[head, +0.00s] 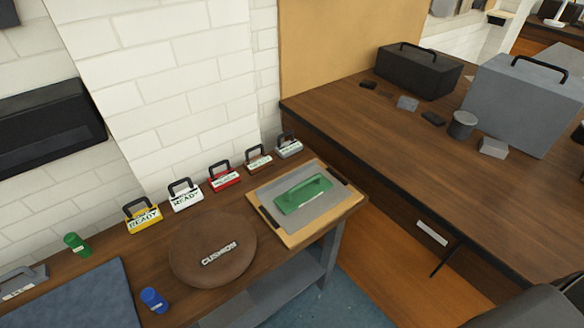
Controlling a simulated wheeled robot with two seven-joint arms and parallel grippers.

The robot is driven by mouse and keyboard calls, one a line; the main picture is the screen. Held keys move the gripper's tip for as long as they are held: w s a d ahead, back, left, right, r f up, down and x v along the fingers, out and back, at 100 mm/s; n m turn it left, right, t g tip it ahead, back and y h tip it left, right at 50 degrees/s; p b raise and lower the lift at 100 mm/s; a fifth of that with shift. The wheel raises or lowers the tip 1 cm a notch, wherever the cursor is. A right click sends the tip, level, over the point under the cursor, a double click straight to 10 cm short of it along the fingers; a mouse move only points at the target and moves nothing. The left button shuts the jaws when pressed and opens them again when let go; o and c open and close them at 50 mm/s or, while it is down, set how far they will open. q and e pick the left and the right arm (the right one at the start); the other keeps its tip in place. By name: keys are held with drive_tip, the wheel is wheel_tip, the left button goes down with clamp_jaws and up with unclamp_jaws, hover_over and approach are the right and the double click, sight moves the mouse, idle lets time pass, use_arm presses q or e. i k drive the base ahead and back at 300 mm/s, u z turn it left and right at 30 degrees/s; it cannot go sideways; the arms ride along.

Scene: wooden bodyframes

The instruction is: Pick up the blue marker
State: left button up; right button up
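The blue marker (154,300) shows as a short blue cylinder with a small pale label. It is near the front edge of the wooden bench, between the blue mat (75,298) and the round brown cushion (213,249). It is apart from the cushion. Neither of my grippers shows in the head view, so I see nothing holding the marker.
Several handled tags, including a yellow one (143,215), line the wall side. A second table (480,185) holds boxes.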

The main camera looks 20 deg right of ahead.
sight(148, 297)
drive_tip(key=u, duration=0.95)
